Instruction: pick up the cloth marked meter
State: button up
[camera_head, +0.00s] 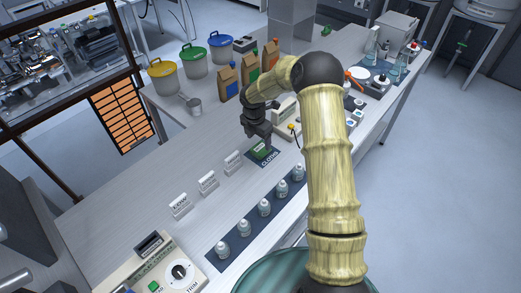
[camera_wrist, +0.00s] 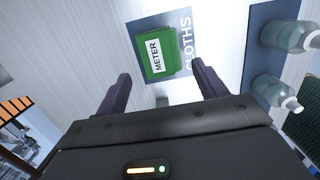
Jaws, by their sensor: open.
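The green cloth marked METER (camera_wrist: 159,53) lies on a dark blue mat lettered CLOTHS (camera_wrist: 190,21) in the wrist view. In the head view the cloth (camera_head: 261,150) shows as a small green patch on the mat (camera_head: 266,160), just below my gripper. My gripper (camera_wrist: 160,88) is open and empty, with its two dark fingers spread apart. In the wrist view the cloth appears beyond the fingertips, roughly between them, and not touched by them. In the head view my gripper (camera_head: 261,137) hangs over the bench beside the cloth; its fingertips are hard to make out.
Several small bottles (camera_head: 264,207) stand on a long blue mat near the front edge. White label cards (camera_head: 208,182) stand left of the cloth. A device (camera_head: 287,130) sits close to my gripper's right. Paper bags (camera_head: 228,84) stand behind. The bench left of the cards is clear.

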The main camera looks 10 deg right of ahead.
aim_at(260, 148)
jog(key=shift+w+d+f+p, duration=0.15)
jog(key=shift+f+p, duration=0.25)
jog(key=shift+f, duration=0.45)
jog(key=shift+w+d+f+p, duration=0.1)
jog(key=shift+f+p, duration=0.3)
jog(key=shift+f, duration=0.45)
jog(key=shift+w+d+f+p, duration=0.15)
jog(key=shift+f+p, duration=0.25)
jog(key=shift+f, duration=0.45)
jog(key=shift+c, duration=0.4)
jog(key=c, duration=1)
